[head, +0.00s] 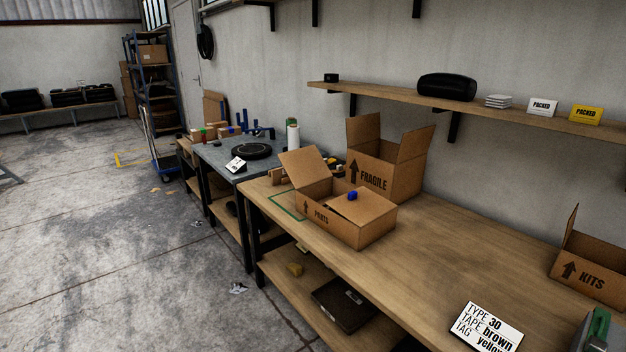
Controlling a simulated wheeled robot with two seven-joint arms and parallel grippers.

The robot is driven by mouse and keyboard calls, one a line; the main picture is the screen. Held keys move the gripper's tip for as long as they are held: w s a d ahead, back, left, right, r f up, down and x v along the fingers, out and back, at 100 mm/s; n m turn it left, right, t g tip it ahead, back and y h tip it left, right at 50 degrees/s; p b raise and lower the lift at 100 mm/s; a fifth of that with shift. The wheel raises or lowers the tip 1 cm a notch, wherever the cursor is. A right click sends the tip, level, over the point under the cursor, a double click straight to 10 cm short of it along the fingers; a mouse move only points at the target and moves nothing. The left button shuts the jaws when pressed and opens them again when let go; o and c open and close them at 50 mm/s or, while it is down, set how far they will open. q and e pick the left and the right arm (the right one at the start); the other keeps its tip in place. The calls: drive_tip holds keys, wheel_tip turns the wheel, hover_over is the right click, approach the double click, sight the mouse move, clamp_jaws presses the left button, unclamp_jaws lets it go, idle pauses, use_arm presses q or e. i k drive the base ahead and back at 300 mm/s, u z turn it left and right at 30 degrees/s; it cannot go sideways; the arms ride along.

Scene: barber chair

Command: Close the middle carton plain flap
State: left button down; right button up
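Three cartons stand on the wooden bench (430,270). The low PARTS carton (330,222) is near the front edge. Its left flap (304,167) stands up and leans outward; its right flap (363,210) lies nearly flat over the opening, with a small blue object (352,195) at its edge. The taller FRAGILE carton (385,178) is just behind, with flaps raised at left (363,138) and right (413,145). The KITS carton (590,275) is cut off at the right edge, with one flap up. I cannot tell which flap is the plain one. Neither gripper shows.
A card reading type 30, tape brown, tag yellow (487,328) lies on the bench front, beside a green and grey object (597,330). A wall shelf (470,103) hangs above. A grey table (240,158) adjoins at left. The bench between the PARTS and KITS cartons is clear.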

sight(361, 206)
drive_tip(key=z, duration=0.05)
drive_tip(key=i, duration=0.95)
drive_tip(key=z, duration=0.4)
